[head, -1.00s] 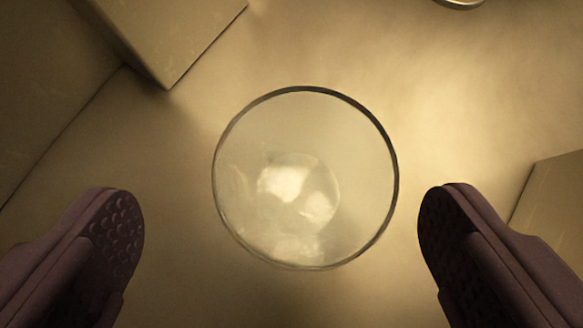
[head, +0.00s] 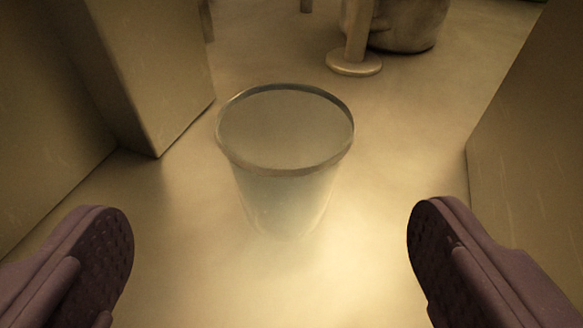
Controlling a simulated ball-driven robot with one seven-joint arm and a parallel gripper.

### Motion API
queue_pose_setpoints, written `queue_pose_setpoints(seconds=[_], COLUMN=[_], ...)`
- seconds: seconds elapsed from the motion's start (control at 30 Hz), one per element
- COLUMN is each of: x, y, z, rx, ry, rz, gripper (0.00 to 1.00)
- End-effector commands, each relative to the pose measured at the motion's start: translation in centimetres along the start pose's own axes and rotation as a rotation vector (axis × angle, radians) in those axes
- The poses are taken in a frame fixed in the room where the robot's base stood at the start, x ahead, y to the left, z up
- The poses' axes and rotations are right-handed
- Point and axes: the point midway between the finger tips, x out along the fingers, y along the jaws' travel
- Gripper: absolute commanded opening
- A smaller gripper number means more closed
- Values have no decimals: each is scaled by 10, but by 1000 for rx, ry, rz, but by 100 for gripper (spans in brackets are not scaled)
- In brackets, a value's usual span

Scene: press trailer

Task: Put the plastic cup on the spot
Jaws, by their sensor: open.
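The plastic cup (head: 285,195) is clear with a dark round rim and stands upright on the pale floor in the middle of the head view. My gripper (head: 270,245) is open, with one purple-brown finger at the lower left and the other at the lower right. The cup shows beyond and between the two fingers, with clear gaps on both sides. Nothing is between the fingertips that I can see held. I cannot make out the spot in this view.
A box-like block (head: 150,75) stands at the left, and a flat-sided panel (head: 525,150) rises at the right. A post with a round base (head: 354,63) and a rounded container (head: 408,28) stand at the back. The floor around the cup is bare.

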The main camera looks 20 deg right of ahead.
Motion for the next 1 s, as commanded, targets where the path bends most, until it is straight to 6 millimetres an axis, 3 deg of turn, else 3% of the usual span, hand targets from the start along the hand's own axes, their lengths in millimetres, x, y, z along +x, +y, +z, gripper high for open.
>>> queue_pose_setpoints(seconds=[0.5,0.8,0.87,1.0], x=[71,78,78,78], y=[6,6,6,6], z=[-2,-5,-5,-5], rx=[-1,1,1,0], ry=[9,8,8,8], rz=[-1,0,0,0], gripper=[99,99,87,55])
